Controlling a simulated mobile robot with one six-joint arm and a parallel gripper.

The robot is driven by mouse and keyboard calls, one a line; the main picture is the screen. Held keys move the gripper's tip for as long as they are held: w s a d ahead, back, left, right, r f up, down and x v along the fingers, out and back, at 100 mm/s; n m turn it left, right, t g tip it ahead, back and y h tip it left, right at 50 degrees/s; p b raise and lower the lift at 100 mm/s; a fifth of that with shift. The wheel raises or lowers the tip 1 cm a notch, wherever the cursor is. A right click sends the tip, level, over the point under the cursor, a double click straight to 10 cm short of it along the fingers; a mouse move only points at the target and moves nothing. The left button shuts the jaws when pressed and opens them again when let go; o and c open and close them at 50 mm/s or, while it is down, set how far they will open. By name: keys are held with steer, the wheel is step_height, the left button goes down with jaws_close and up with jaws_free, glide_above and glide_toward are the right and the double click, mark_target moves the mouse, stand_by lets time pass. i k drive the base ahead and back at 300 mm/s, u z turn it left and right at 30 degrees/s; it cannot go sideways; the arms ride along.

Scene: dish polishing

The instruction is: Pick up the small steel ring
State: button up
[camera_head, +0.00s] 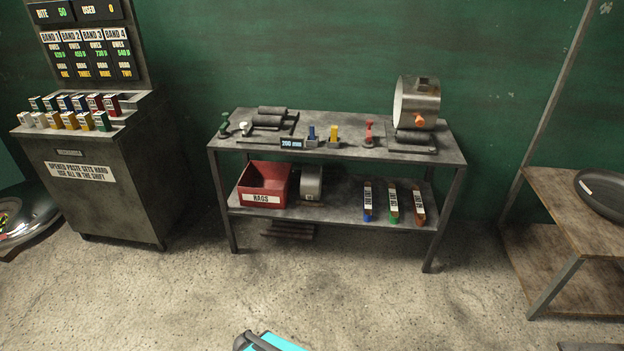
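A steel ring or drum (404,103) with an open, pale round face rests on a dark roller stand at the right end of the metal workbench (358,153). An orange knob-like part shows at its front. My gripper is not recognisable in view. A cyan and dark part (268,342) is cut off at the bottom edge; I cannot tell what it is.
The bench also holds empty rollers (271,112), small coloured items and a display (291,143). Below are a red rag bin (265,185) and labelled bars. A paste cabinet (105,178) stands left, a wooden-topped table (560,195) with a dark dish right. The floor before the bench is clear.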

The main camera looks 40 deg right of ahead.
mark_target(311, 178)
steer(key=z, duration=0.2)
steer(key=i, duration=1.35)
steer(key=u, duration=0.35)
